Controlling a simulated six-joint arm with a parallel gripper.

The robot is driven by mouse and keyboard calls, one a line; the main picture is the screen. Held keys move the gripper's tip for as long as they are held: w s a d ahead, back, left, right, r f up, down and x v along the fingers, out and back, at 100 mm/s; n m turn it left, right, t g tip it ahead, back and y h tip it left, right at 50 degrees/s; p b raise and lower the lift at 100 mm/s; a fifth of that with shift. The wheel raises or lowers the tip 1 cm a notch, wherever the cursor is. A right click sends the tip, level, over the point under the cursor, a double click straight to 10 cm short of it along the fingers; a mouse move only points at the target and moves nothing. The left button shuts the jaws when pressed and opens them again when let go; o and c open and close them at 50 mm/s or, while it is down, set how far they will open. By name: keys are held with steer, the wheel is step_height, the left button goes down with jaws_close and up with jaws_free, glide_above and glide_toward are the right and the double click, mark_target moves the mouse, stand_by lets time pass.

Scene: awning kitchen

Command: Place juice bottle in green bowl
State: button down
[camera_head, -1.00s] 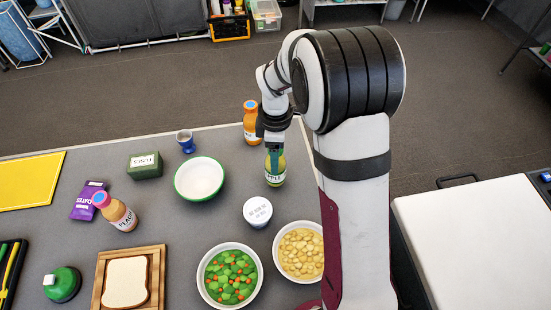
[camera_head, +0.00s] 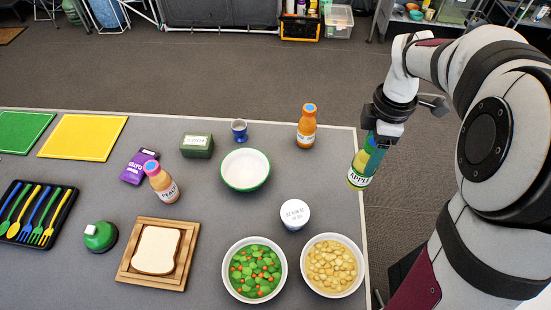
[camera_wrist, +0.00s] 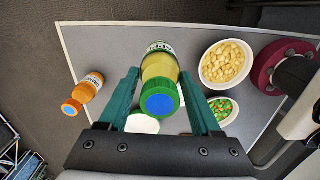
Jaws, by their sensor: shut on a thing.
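My gripper (camera_head: 371,152) is shut on the apple juice bottle (camera_head: 359,172), a yellow-green bottle with an apple label. It holds the bottle tilted, raised near the table's right edge. In the wrist view the bottle (camera_wrist: 160,68) lies between the two teal fingers, with its green, blue-topped cap towards the camera. The green-rimmed bowl (camera_head: 245,186) is white inside and empty. It stands on the table to the left of my gripper and the bottle, well apart from them.
An orange juice bottle (camera_head: 306,128) stands between the bowl and my gripper, further back. A white-lidded cup (camera_head: 295,214), a bowl of peas and carrots (camera_head: 254,270) and a bowl of chickpeas (camera_head: 331,265) stand nearer. A peach bottle (camera_head: 161,181) and blue egg cup (camera_head: 239,131) flank the bowl.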

steer(key=w+a+n, duration=0.3)
steer(key=a+n, duration=0.2)
steer(key=a, duration=0.3)
steer(key=w+a+n, duration=0.2)
steer(key=a+n, duration=0.3)
steer(key=a, duration=0.4)
steer(key=a+f, duration=1)
steer(key=shift+w+a, duration=0.3)
steer(key=shift+a, duration=0.1)
steer(key=shift+f, duration=0.2)
steer(key=shift+c, duration=0.4)
jaws_free()
